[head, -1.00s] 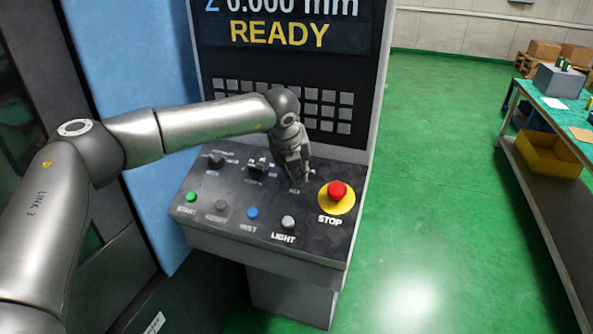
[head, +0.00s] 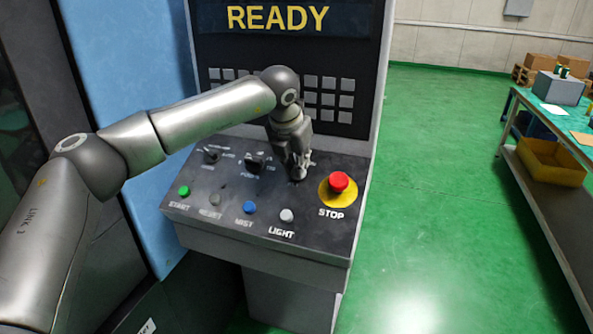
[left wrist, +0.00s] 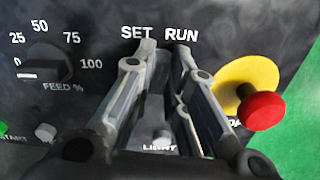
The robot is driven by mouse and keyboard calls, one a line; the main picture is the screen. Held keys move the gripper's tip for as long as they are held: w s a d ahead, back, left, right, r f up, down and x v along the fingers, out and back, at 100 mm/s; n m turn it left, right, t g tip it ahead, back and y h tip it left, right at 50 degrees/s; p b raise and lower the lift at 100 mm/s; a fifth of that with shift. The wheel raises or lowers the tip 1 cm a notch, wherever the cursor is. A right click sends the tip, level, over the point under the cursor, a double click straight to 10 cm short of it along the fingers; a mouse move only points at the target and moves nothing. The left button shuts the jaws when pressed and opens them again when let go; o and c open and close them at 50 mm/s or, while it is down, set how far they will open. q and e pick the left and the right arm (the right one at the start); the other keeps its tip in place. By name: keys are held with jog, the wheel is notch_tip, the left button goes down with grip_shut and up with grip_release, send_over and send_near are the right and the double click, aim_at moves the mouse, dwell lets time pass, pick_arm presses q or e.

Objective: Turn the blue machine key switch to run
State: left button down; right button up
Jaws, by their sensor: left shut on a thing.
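The blue machine (head: 125,75) has a dark sloping control panel (head: 232,190) at its front. My left gripper (head: 298,178) is down at the panel, left of the red STOP button (head: 339,182). In the left wrist view its two fingertips (left wrist: 163,52) are just below the words SET and RUN, with a narrow gap between them. The gripper is shut on the key switch, which the fingers hide. Which way the key points cannot be told. My right gripper is not in view.
The feed knob (head: 255,162) is close on the gripper's left, with another knob (head: 211,156) beyond it. Green, grey, blue and white buttons line the panel's front. A workbench with a yellow bin (head: 552,160) stands at the right; the green floor between is clear.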

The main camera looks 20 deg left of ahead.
pick_arm(q)
jog(key=shift+d+m+b, duration=0.1)
jog(key=shift+m+b, duration=0.45)
jog(key=shift+m, duration=1.55)
jog(key=c, duration=1.4)
grip_release()
jog(key=shift+s, duration=0.1)
jog(key=shift+c, duration=0.2)
jog(key=shift+r, duration=0.35)
jog(key=v, duration=1.1)
jog(key=shift+s, duration=0.25)
